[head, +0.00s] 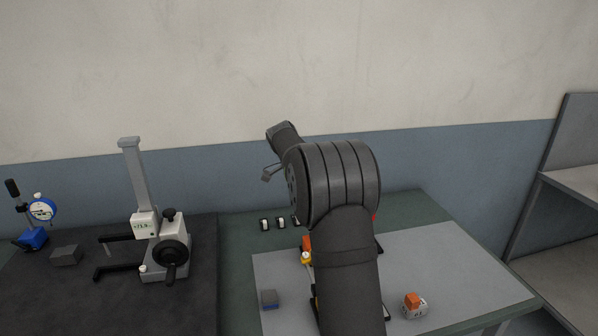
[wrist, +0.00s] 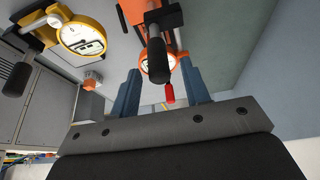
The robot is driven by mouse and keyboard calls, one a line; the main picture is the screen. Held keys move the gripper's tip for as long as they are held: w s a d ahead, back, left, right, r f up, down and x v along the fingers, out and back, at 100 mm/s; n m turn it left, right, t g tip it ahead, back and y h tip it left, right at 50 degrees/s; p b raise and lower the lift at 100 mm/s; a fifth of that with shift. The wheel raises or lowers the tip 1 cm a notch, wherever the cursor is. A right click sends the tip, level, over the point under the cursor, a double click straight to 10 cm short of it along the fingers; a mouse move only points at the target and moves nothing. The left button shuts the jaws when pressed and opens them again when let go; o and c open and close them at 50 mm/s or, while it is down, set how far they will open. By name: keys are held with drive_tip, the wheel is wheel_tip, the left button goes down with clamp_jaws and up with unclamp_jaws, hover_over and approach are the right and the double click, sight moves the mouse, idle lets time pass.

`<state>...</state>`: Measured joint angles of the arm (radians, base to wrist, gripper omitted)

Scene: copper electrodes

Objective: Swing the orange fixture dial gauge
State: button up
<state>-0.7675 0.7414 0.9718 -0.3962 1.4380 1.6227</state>
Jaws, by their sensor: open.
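In the wrist view an orange fixture (wrist: 133,10) stands at the top, with an orange-rimmed dial gauge (wrist: 153,70) below it. A black rod or handle (wrist: 156,48) crosses in front of the gauge. A red tip (wrist: 169,93) hangs lower down. My gripper (wrist: 159,67) is open. Its two blue fingers appear on either side of the orange gauge in the picture; I see no clear contact and cannot judge the depth.
A yellow dial gauge (wrist: 84,36) is close by at the wrist view's upper left. In the head view a grey stand (head: 166,250) and a blue-based gauge (head: 40,212) stand left on a dark mat. An orange-topped block (head: 413,302) lies on the right, where the grey board is mostly clear.

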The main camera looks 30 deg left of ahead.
drive_tip(key=v, duration=1.4)
drive_tip(key=shift+r, duration=0.4)
drive_tip(key=shift+f, duration=0.15)
drive_tip(key=x, duration=1.7)
drive_tip(key=shift+f, duration=0.1)
drive_tip(key=shift+a, duration=0.1)
